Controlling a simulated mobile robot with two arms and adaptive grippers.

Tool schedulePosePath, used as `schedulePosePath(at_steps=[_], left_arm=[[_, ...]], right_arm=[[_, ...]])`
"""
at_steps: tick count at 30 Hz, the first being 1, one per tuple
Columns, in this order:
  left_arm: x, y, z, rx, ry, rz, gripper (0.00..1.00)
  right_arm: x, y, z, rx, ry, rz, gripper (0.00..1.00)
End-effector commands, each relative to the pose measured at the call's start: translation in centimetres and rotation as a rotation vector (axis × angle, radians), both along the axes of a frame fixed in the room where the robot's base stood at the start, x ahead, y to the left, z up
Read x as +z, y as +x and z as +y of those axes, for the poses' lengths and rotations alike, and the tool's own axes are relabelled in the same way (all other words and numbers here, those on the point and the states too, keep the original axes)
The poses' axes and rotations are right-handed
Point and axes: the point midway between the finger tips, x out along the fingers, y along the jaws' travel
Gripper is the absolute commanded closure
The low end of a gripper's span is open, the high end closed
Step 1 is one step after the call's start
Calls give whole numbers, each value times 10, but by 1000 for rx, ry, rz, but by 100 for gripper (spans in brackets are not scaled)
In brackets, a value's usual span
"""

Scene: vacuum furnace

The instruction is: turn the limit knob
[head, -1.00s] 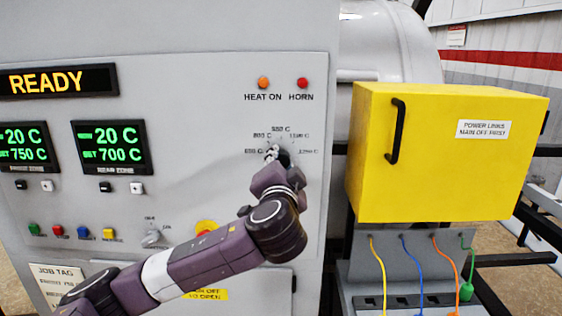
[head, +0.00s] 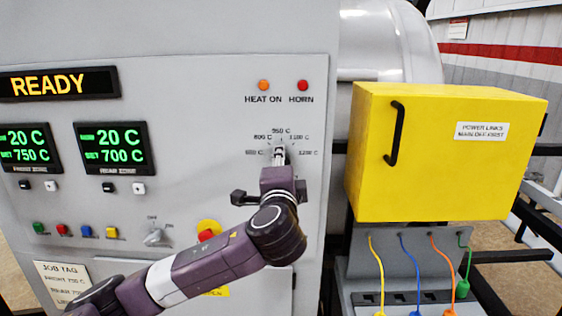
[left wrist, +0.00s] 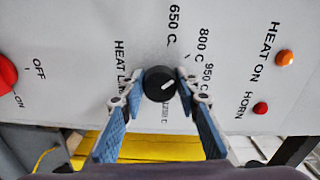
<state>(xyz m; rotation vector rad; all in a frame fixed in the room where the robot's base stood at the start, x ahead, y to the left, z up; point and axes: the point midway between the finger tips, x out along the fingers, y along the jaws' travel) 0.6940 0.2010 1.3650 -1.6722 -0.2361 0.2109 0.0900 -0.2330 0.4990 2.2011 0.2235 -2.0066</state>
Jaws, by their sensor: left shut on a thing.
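The limit knob (left wrist: 160,84) is a round black knob with a white pointer line, on the grey furnace panel. In the left wrist view its pointer aims up and right, roughly toward the 950 C mark. My left gripper (left wrist: 159,92) is shut on it, one finger at each side. In the head view my left gripper (head: 279,157) reaches up to the dial below the lamps and covers most of the knob. My right gripper is not in view.
The HEAT ON lamp (head: 264,85) and HORN lamp (head: 302,85) sit above the dial. A red stop button (head: 206,236) on yellow is below left of it. A yellow POWER LINKS box (head: 440,180) with a black handle juts out at the right.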

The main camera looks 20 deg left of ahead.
Motion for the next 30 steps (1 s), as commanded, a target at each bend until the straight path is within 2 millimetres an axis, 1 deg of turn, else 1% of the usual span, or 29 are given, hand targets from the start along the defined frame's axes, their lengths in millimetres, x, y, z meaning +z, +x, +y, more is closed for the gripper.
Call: schedulePosePath(at_steps=[11,12,15,17,23,26,29,30], left_arm=[[-1,0,-1,-1,5,3,95],[-1,0,-1,-1,4,3,69],[-1,0,-1,-1,4,3,58],[-1,0,-1,-1,4,3,53],[-1,0,0,-1,5,2,53],[0,-2,-1,-1,4,1,53],[-1,-10,-4,-3,4,1,53],[-1,-15,-6,-4,3,1,53]], right_arm=[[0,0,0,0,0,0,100],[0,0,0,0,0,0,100],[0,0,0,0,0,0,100],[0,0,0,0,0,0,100],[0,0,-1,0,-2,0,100],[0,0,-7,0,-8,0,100],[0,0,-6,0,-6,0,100],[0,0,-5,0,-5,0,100]])
